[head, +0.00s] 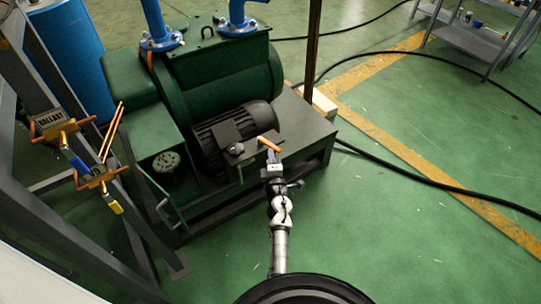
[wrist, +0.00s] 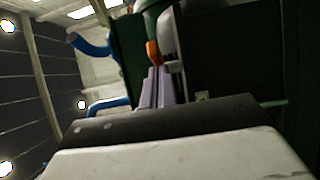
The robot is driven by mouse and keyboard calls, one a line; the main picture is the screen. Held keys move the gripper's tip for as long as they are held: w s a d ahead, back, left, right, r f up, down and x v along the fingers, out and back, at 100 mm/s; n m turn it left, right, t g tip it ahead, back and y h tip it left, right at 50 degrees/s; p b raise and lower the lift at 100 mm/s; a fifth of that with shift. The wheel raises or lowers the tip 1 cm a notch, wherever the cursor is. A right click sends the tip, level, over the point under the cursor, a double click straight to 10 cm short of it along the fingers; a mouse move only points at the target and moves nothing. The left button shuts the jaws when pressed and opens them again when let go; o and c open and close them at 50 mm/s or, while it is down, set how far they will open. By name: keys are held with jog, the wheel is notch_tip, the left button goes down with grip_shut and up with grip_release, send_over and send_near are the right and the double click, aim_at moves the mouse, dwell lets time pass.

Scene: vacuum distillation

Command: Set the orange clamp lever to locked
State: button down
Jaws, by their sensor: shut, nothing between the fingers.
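The orange clamp lever (head: 269,144) sits at the front of the green pump unit, beside the dark motor (head: 236,128). In the head view it slants down to the right. My gripper (head: 272,157) is just in front of the lever, with its fingers pointing toward it. In the wrist view the orange lever (wrist: 153,52) shows just beyond the tips of my gripper (wrist: 156,72). The fingers are shut together with nothing between them. I cannot tell whether they touch the lever. The clamp's body is mostly hidden.
A green pump (head: 222,80) with blue pipes (head: 155,22) stands behind. Valves with orange handles and a BALLAST label (head: 50,118) are at the left on a dark frame. A dark post (head: 313,45) rises right of the pump.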

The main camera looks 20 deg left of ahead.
aim_at(281, 151)
jog(key=shift+w+d+r+n+y+p, duration=0.2)
jog(key=shift+w+d+n+y+p, duration=0.1)
jog(key=shift+y+p, duration=0.2)
jog(key=n+g+y+p, duration=0.1)
jog(key=w+d+n+g+y+p, duration=0.1)
jog(key=shift+w+d+r+y, duration=0.1)
jog(key=shift+w+y, duration=0.2)
jog(key=shift+y, duration=0.1)
jog(key=shift+w+d+f+n+g+y, duration=0.2)
jog(key=shift+w+n+g+y, duration=0.15)
jog(key=shift+n+g+y, duration=0.2)
jog(key=shift+w+d+f+n+g+y, duration=0.15)
jog(key=shift+w+n+g+y, duration=0.25)
jog(key=shift+g, duration=0.25)
jog(key=w+n+g+y+b, duration=0.4)
jog(key=w+n+g+b, duration=0.3)
jog(key=b, duration=1.2)
jog(key=g, duration=0.3)
jog(key=shift+a, duration=0.4)
jog(key=shift+w+r, duration=0.1)
jog(key=shift+r, duration=0.15)
jog(key=shift+y, duration=0.25)
